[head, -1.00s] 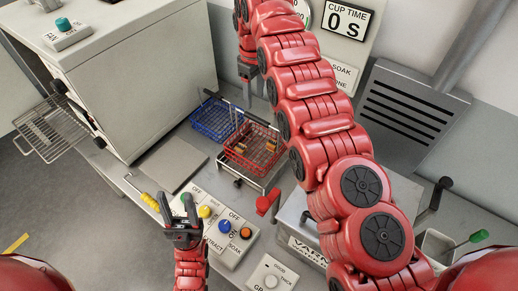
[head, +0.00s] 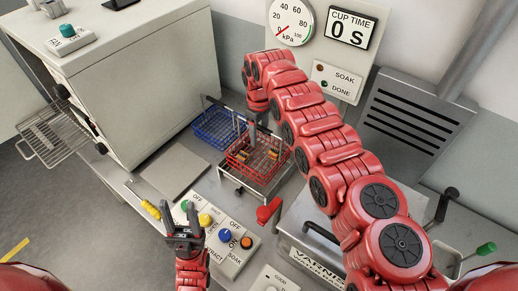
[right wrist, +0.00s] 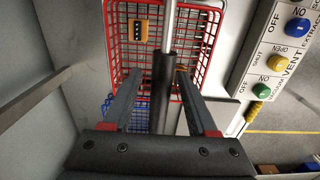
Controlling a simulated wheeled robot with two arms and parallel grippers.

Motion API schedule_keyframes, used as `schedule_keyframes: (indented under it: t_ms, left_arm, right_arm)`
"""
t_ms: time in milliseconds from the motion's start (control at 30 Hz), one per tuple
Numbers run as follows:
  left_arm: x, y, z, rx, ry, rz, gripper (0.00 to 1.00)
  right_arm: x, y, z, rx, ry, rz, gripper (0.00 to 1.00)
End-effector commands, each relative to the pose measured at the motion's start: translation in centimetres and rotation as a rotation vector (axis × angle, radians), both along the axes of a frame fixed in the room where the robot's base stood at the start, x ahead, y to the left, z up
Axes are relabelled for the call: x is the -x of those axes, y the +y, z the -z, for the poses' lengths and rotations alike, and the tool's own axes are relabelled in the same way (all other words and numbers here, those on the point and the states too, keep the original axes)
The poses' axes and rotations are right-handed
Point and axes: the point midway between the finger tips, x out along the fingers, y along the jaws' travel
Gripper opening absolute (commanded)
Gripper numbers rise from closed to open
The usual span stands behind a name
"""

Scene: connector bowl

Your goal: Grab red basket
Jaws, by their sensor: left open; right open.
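The red wire basket (head: 243,162) sits on a metal stand on the bench, with small orange-brown pieces inside. It also shows in the right wrist view (right wrist: 202,42). My right gripper (head: 259,124) reaches down over the back of this basket, partly hidden by its own arm. In the right wrist view my right gripper (right wrist: 157,76) is open, its fingers on either side of a dark handle grip (right wrist: 162,92) with a metal rod. Contact with the grip cannot be told. My left gripper (head: 182,232) is open and empty, above the switch panel at the front.
A blue wire basket (head: 212,131) stands just left of the red one. A large grey cabinet (head: 160,90) is further left. The switch panel (head: 236,255) with coloured knobs and a red lever (head: 268,211) lie in front. A metal box (head: 305,235) stands at right.

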Motion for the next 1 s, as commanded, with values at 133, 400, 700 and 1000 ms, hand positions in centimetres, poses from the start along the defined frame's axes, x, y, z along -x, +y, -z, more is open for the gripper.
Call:
schedule_keyframes:
  t_ms: [133,400,700,1000]
  left_arm:
    - [-0.01,0.01,-0.28,0.000,0.001,0.000,0.50]
    - [-0.01,0.00,-0.21,0.000,0.000,0.000,0.50]
    - [0.00,0.00,-0.22,0.000,0.000,0.000,0.50]
    - [-0.01,0.00,-0.22,0.000,0.001,0.000,0.50]
  right_arm:
    - [0.01,0.01,0.70,0.001,-0.001,-0.001,0.59]
    - [-0.03,0.00,0.67,0.000,-0.002,-0.001,0.32]
    - [-0.02,0.01,0.66,0.000,-0.002,-0.001,0.00]
    - [-0.03,0.01,0.63,0.000,-0.002,-0.001,0.00]
